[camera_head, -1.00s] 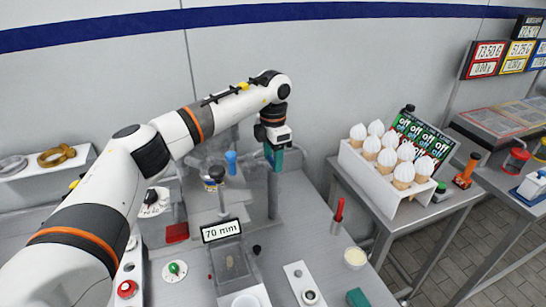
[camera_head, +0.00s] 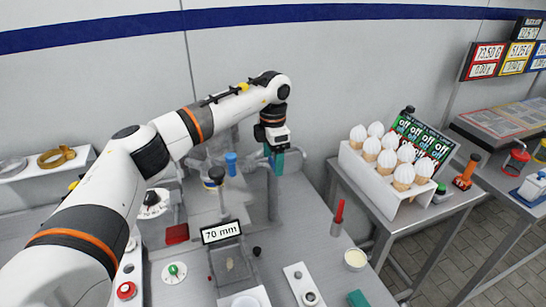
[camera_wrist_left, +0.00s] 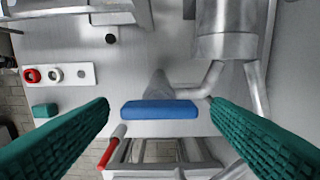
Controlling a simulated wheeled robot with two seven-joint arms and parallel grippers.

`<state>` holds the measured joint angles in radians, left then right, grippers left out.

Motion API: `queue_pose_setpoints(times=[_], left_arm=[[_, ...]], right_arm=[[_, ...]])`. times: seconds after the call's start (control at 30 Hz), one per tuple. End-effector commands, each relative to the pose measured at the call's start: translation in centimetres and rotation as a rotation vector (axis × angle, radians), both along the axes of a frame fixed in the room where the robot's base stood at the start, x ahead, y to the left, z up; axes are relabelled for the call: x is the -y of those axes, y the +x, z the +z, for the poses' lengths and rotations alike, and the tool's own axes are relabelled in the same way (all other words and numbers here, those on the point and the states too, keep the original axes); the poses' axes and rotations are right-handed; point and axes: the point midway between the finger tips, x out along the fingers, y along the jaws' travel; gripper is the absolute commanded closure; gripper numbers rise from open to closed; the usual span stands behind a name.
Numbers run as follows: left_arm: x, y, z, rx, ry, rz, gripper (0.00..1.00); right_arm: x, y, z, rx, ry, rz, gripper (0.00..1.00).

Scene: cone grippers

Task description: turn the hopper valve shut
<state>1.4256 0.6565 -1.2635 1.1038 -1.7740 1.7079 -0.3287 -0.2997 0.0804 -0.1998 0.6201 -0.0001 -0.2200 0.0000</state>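My left gripper (camera_head: 275,160) is over the grey machine on the bench, pointing down. In the left wrist view its green ridged fingers (camera_wrist_left: 160,118) are spread wide. A blue bar handle (camera_wrist_left: 160,109) on a grey stem, apparently the valve's handle, lies between them with clear gaps on both sides. The grey metal hopper body (camera_wrist_left: 225,35) with pipe-like legs is beyond it. In the head view the handle cannot be made out for certain under the gripper. My right gripper is not in view.
A red-handled tool (camera_head: 340,212) stands in a holder right of the gripper; it also shows in the wrist view (camera_wrist_left: 116,148). A "70 mm" sign (camera_head: 221,231) stands in front. A white rack of cones (camera_head: 375,178) is on the right table. The wall is behind.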

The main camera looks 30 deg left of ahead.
Motion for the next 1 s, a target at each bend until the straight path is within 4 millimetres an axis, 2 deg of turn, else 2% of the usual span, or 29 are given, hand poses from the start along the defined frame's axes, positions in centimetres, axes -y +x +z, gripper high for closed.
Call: queue_pose_setpoints(times=[0.2,0.33,0.7,0.83,1.0], left_arm=[[0.0,0.0,0.0,-0.002,0.001,0.001,0.27],[0.0,0.0,1.1,0.001,0.0,0.0,0.27],[0.1,0.0,8.6,0.003,0.0,0.0,0.27],[0.0,0.0,10.6,0.001,0.001,0.001,0.27],[0.0,0.0,11.8,-0.001,0.001,0.0,0.27]], right_arm=[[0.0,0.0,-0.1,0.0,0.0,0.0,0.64],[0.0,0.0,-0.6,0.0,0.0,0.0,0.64],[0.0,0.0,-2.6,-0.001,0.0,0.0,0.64],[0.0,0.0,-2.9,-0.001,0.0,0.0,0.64],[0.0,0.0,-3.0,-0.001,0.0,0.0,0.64]])
